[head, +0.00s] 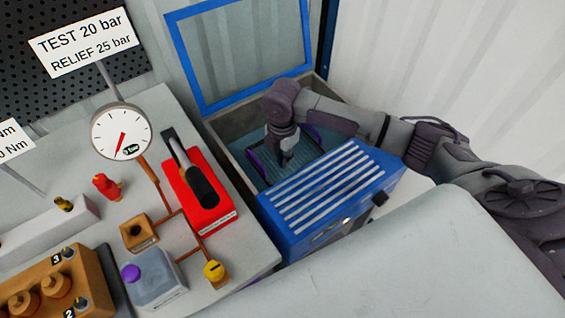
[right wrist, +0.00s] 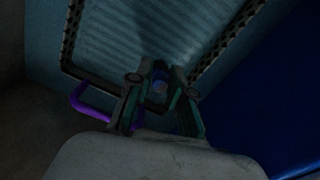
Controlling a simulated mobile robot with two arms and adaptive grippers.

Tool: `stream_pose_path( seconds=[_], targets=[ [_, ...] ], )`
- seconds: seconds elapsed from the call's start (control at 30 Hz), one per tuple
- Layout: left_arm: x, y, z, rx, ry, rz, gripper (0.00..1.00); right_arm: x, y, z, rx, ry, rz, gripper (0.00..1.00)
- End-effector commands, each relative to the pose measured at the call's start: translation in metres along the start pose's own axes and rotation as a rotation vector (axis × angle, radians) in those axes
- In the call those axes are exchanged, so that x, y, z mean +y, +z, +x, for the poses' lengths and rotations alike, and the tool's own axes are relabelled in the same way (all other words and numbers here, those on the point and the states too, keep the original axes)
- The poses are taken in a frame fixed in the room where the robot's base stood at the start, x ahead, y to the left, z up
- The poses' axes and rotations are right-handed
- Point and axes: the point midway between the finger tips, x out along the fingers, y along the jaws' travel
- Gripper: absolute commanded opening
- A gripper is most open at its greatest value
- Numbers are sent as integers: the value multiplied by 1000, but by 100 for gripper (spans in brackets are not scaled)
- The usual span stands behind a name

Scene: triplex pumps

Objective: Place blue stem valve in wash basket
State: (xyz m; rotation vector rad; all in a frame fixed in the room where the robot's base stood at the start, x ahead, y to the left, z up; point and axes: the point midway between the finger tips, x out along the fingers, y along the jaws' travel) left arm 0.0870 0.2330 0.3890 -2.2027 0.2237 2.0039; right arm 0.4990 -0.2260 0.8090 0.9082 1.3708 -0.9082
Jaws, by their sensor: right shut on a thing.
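My right gripper (head: 286,160) reaches down into the open wash tank, above the wash basket (head: 272,177). In the right wrist view, the gripper (right wrist: 157,75) is shut on a small part with a blue end, the blue stem valve (right wrist: 158,88). The fingers hide most of the valve, and it cannot be made out in the head view. The basket has a dark perforated rim (right wrist: 73,35) and purple handles (right wrist: 85,103). The dim light hides whether the valve touches the basket floor. My left gripper is out of view.
The blue-framed lid (head: 195,62) of the tank stands raised at the back. The blue louvred front housing (head: 335,195) stands close under my right arm. A gauge (head: 121,132) and a red block with a black lever (head: 200,190) stand on the bench to the left.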

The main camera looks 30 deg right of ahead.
Motion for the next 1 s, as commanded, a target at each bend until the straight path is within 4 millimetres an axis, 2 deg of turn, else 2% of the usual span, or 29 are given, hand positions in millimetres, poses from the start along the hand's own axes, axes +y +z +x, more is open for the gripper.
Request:
stream_pose_path(
  seconds=[0.23,0.6,0.63,0.77,1.0],
  targets=[
    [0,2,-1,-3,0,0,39,-1,-1,32,1,-2,1,0],
    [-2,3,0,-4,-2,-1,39,0,0,37,-1,0,0,0],
    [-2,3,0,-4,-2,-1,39,0,0,38,-1,0,0,22],
    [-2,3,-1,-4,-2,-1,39,0,0,37,-1,0,0,43],
    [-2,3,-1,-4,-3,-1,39,0,0,37,-1,0,0,45]
  ],
)
